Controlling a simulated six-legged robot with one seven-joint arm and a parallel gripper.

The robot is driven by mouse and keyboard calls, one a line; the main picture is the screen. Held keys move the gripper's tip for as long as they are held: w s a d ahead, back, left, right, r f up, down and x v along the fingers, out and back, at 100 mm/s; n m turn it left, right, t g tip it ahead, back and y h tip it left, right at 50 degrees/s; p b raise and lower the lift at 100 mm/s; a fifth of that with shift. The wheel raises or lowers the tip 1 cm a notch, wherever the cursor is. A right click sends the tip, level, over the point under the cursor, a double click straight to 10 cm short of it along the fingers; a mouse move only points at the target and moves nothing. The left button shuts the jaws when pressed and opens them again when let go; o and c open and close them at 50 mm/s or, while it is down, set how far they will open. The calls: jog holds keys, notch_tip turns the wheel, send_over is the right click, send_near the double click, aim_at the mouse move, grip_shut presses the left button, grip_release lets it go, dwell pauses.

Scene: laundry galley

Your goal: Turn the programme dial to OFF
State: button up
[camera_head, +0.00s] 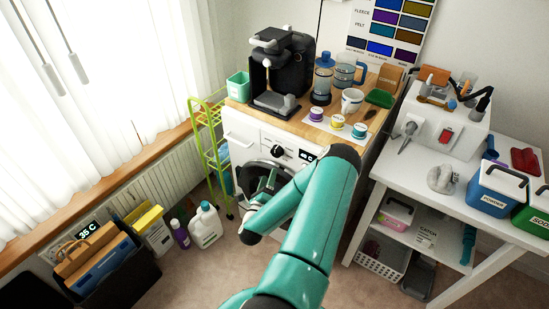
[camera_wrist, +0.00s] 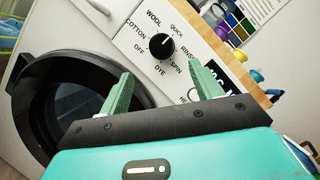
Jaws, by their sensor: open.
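The programme dial (camera_wrist: 161,47) is a round black knob on the white washer's front panel. Labels ring it, with OFF (camera_wrist: 140,50) at its lower left in the wrist view, between COTTON and DYE. A small pale mark shows on the knob, but I cannot tell for certain which label it faces. The dial also shows in the head view (camera_head: 277,151), above the round door. My gripper (camera_wrist: 159,72) is open and empty, its two green fingers apart and pointing towards the panel. The dial lies beyond the fingertips, between their directions. In the head view my gripper (camera_head: 268,181) is partly hidden by my arm.
The washer's dark round door (camera_wrist: 75,105) is left of my gripper. A small display (camera_head: 308,156) sits right of the dial. The wooden top (camera_head: 236,104) holds a coffee machine (camera_head: 280,70), cups and pots. A white table (camera_head: 385,165) stands at right; bottles stand on the floor at left.

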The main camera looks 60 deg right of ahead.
aim_at(275, 154)
jog(key=x, duration=0.9)
jog(key=shift+d+r, duration=0.25)
jog(key=shift+d, duration=0.1)
jog(key=c, duration=1)
